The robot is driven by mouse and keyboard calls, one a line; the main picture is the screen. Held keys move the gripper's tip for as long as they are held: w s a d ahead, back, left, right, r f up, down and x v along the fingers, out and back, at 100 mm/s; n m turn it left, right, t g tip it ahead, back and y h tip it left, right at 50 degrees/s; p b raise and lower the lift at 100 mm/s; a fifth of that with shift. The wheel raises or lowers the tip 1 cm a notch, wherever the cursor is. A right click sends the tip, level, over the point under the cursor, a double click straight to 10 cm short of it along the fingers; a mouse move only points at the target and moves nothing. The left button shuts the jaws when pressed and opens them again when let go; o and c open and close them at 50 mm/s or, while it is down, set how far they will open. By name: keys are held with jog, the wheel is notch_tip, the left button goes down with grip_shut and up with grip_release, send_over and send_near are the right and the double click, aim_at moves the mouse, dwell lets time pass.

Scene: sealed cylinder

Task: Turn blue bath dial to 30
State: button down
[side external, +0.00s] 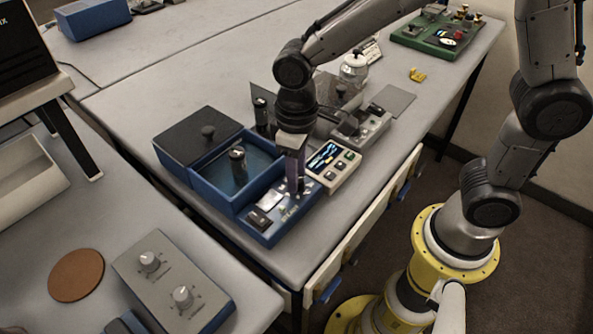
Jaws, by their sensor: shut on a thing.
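The blue bath (223,194) stands on the grey table, with its basin open and a dark cylinder (238,162) upright in the water. Its front control panel (286,222) carries a dark switch (260,217), a small light display (270,199) and small markings. My gripper (296,188) points down over the right part of this panel, with its fingers low at the panel surface. It is shut on the dial there. The fingers hide most of the dial, and its pointer and scale numbers are too small to read.
A beige meter with a lit screen (332,164) stands close on the right of my gripper. A grey box with two dials (168,281) is on the nearer table. A green board (437,36) is far right.

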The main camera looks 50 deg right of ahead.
jog(key=shift+r+m, duration=0.1)
jog(key=shift+m, duration=0.5)
jog(key=c, duration=0.6)
grip_release()
notch_tip(320, 180, up, 14)
jog(key=shift+f, duration=0.1)
